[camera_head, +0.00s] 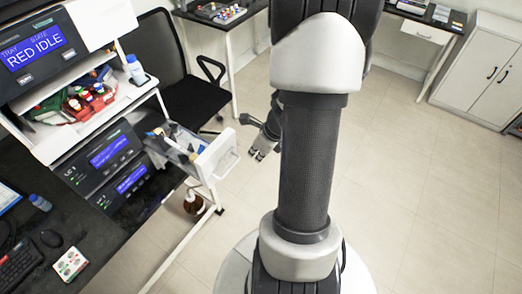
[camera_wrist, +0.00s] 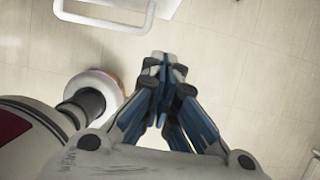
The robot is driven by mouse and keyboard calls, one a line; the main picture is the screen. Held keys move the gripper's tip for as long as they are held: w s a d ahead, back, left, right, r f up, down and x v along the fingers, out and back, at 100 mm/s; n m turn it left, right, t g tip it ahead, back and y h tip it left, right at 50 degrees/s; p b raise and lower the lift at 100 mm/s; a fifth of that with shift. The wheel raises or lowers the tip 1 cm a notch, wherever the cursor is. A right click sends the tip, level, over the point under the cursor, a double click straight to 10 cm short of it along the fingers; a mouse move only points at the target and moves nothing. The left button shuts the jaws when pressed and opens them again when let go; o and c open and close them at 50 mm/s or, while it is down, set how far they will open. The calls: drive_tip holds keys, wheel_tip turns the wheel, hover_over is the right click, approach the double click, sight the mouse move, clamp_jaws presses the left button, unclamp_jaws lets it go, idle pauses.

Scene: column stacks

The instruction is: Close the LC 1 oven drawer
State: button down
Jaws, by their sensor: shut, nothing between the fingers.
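The LC 1 oven drawer (camera_head: 190,158) stands pulled out to the right from the LC 1 stack (camera_head: 105,160) in the head view. Its white front has a loop handle (camera_head: 226,165), and small items lie inside it. In the wrist view, part of the white drawer front and its handle (camera_wrist: 105,20) show at the top edge. My gripper (camera_head: 260,153) is to the right of the drawer front, apart from it, partly hidden behind my arm. In the wrist view my gripper (camera_wrist: 162,60) has its fingertips together with nothing between them, over the floor.
A brown bottle (camera_head: 194,202) sits low beneath the drawer. A tray of capped vials (camera_head: 90,97) and a white bottle (camera_head: 136,68) stand on the shelf above. A black chair (camera_head: 190,95) is behind the drawer. The floor (camera_head: 420,180) to the right is clear.

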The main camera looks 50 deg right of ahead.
drive_tip(key=shift+w+a+f+p, duration=0.1)
drive_tip(key=shift+w+f+p, duration=0.15)
drive_tip(key=shift+w, duration=0.9)
drive_tip(key=shift+w+a+f+p, duration=0.15)
drive_tip(key=shift+w+f, duration=0.2)
drive_tip(key=shift+w, duration=0.8)
drive_tip(key=shift+d, duration=0.1)
